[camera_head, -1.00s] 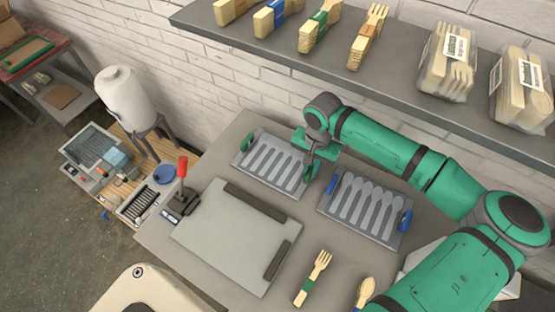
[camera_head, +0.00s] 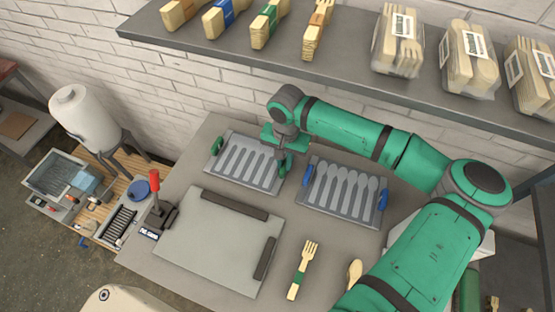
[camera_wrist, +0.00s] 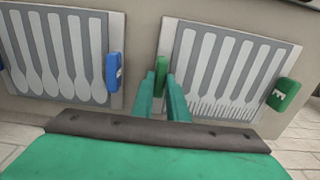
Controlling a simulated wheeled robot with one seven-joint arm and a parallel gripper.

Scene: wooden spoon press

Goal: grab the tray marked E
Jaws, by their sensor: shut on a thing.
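The tray with green handles (camera_head: 243,166) lies on the grey table and has fork-shaped slots. In the wrist view the same tray (camera_wrist: 178,55) shows a pale letter, seemingly an E, on its far-right green handle (camera_wrist: 284,94). My gripper (camera_head: 284,166) is at the tray's right end in the head view. In the wrist view my gripper (camera_wrist: 161,88) has its two green fingers on either side of the tray's near green handle (camera_wrist: 160,72), shut on it. The handle is partly hidden by the fingers. The tray looks to be flat on the table.
A tray with blue handles (camera_head: 340,207) and spoon-shaped slots lies just right. A wooden fork (camera_head: 303,268) and spoon (camera_head: 354,273) lie nearby. A shelf (camera_head: 345,78) with packed cutlery hangs behind.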

